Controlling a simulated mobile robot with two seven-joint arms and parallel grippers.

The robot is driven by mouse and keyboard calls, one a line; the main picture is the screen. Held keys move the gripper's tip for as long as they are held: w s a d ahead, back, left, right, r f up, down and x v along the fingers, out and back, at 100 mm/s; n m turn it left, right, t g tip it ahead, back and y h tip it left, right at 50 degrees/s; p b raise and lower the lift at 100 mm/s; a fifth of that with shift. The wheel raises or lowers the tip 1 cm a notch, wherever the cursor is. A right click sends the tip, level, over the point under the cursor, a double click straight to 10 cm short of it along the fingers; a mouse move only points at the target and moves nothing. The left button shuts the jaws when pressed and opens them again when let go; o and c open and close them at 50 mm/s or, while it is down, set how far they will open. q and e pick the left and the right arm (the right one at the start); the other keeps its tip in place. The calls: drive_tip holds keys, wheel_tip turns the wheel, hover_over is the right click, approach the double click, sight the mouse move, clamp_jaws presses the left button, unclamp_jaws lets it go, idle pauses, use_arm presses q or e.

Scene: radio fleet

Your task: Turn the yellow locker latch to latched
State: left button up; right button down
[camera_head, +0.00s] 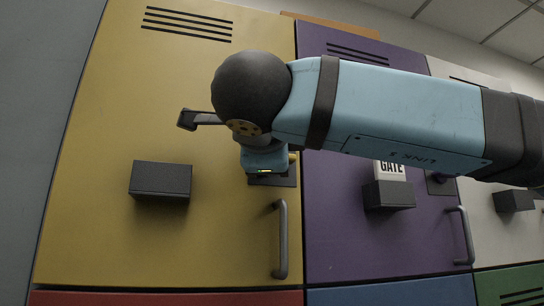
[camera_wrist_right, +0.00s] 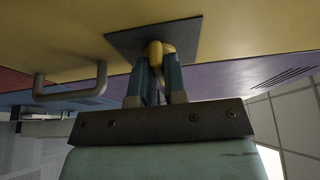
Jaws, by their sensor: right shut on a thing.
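The yellow locker door (camera_head: 90,125) is at the left in the head view and looks closed. Its latch is a small yellow handle (camera_wrist_right: 160,50) on a dark square plate (camera_wrist_right: 125,43). In the head view only a bit of the yellow handle (camera_head: 293,157) and part of the plate (camera_head: 282,181) show behind my wrist. My right gripper (camera_wrist_right: 159,68) has its two fingers shut on the yellow handle, one on each side. Its fingertips are hidden in the head view. Which way the handle is turned I cannot tell. My left gripper is not in view.
A grey pull handle (camera_head: 281,240) stands out below the latch, and a dark block (camera_head: 161,180) sits to its left. The purple locker (camera_head: 335,225) adjoins on the right, with a GATE label (camera_head: 390,169) above a dark block. My right arm crosses in front of it.

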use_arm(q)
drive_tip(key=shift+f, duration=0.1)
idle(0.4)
use_arm(e)
drive_tip(key=c, duration=1.2)
unclamp_jaws()
drive_tip(key=shift+o, duration=0.2)
use_arm(q)
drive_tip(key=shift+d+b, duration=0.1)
drive_tip(key=shift+b, duration=0.4)
use_arm(e)
drive_tip(key=s+a, duration=0.1)
drive_tip(key=s, duration=1.2)
drive_tip(key=shift+s, duration=0.4)
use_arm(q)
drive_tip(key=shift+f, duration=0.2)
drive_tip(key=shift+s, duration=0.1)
use_arm(e)
drive_tip(key=shift+f, duration=0.1)
